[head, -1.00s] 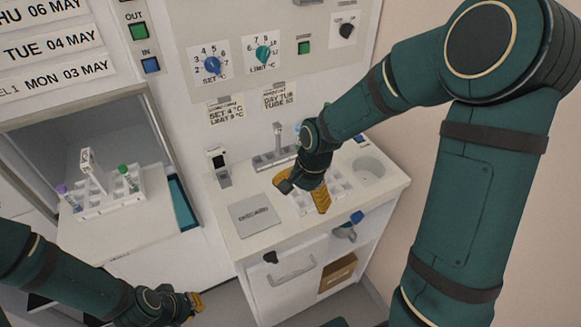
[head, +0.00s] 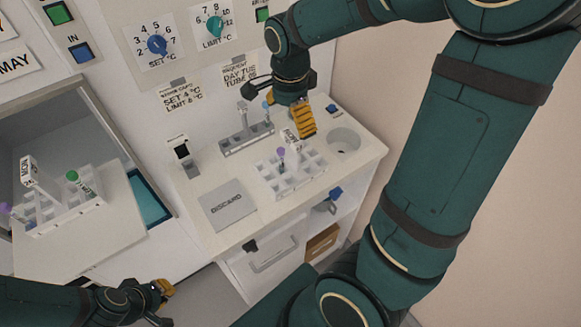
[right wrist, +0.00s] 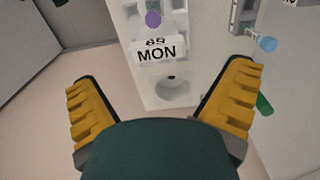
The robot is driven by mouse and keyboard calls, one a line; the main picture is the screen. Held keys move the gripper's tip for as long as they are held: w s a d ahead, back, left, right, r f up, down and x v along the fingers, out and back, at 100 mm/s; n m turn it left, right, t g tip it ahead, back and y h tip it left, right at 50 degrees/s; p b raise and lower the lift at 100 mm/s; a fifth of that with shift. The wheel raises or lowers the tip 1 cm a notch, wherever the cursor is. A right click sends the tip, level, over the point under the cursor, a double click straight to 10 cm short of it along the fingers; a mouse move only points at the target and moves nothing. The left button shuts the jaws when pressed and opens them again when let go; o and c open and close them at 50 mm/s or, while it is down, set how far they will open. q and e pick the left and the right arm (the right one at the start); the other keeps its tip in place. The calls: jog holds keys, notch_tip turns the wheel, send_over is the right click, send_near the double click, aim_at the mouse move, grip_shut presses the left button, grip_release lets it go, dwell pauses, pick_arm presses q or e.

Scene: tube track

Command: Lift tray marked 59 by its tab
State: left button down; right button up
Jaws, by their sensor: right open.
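A white tray (head: 262,172) with square compartments stands on the right counter and holds a purple-capped tube (head: 281,152). Its upright tab (head: 292,138) is at the back; in the right wrist view the tab (right wrist: 158,51) reads MON under a number that looks like 59 or 69. My right gripper (head: 302,118) is just behind and above the tab, open and empty, apart from it. In the right wrist view the tab lies beyond the spread yellow fingers (right wrist: 162,80). My left gripper (head: 162,295) is low at the left; its jaws are unclear.
A second tray (head: 68,215) with a tab and green-capped tube stands on the left shelf. A DISCARD plate (head: 227,205) lies left of the counter tray. A grey rack (head: 246,140) stands behind it and a round well (head: 344,141) is to its right.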

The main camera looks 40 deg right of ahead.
aim_at(291, 135)
jog(key=f, duration=0.3)
jog(key=f+b, duration=0.1)
jog(key=f, duration=0.2)
jog(key=shift+s+f, duration=0.2)
jog(key=shift+f, duration=0.05)
jog(key=c, duration=1.2)
jog(key=shift+c, duration=0.2)
